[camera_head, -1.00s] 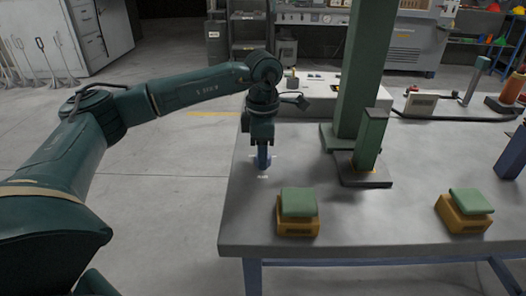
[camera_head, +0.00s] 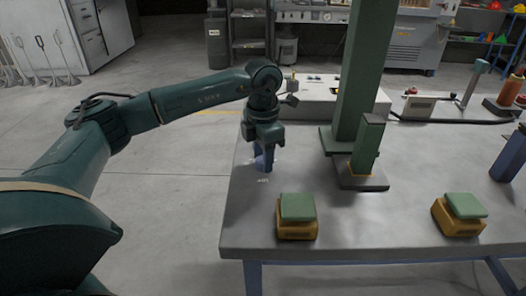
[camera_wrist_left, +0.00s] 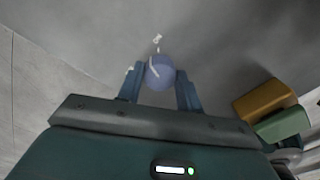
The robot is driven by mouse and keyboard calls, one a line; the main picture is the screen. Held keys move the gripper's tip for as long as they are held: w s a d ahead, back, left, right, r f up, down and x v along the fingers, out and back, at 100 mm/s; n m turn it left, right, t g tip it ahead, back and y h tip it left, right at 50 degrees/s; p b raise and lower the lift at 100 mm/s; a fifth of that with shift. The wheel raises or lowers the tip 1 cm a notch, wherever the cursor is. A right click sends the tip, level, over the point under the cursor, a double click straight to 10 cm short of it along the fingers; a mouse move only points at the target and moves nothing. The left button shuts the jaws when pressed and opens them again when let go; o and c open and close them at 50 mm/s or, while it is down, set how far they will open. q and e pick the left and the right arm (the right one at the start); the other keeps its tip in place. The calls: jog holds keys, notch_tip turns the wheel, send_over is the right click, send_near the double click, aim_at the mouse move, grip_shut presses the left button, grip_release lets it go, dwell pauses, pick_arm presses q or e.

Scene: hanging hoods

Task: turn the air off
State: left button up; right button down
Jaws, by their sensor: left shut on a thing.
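A round blue knob (camera_wrist_left: 160,72) with a short pale line on its top stands at the table's left part. In the head view the knob (camera_head: 260,162) is partly hidden by my fingers. My left gripper (camera_head: 264,162) points down over it. In the left wrist view the fingers of my left gripper (camera_wrist_left: 160,80) sit on either side of the knob, shut on it. White markings (camera_head: 263,180) lie on the tabletop beside the knob; they are too small to read surely. My right gripper is out of view.
The grey table (camera_head: 330,225) carries a tall green column (camera_head: 362,70), a shorter green post (camera_head: 367,148) and two orange blocks with green tops (camera_head: 297,215) (camera_head: 459,213). A white box (camera_head: 320,95) stands behind. The tabletop between post and blocks is clear.

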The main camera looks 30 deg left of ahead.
pick_arm(q)
jog(key=n+p, duration=0.1)
jog(key=n, duration=0.2)
jog(key=shift+r, duration=0.15)
jog(key=shift+n+p, duration=0.35)
jog(key=shift+n, duration=0.95)
jog(key=shift+n+p, duration=0.55)
jog(key=shift+n, duration=0.35)
jog(key=shift+n+p, duration=0.45)
jog(key=shift+n, duration=1.45)
jog(key=shift+n+p, duration=0.45)
jog(key=shift+n, duration=0.35)
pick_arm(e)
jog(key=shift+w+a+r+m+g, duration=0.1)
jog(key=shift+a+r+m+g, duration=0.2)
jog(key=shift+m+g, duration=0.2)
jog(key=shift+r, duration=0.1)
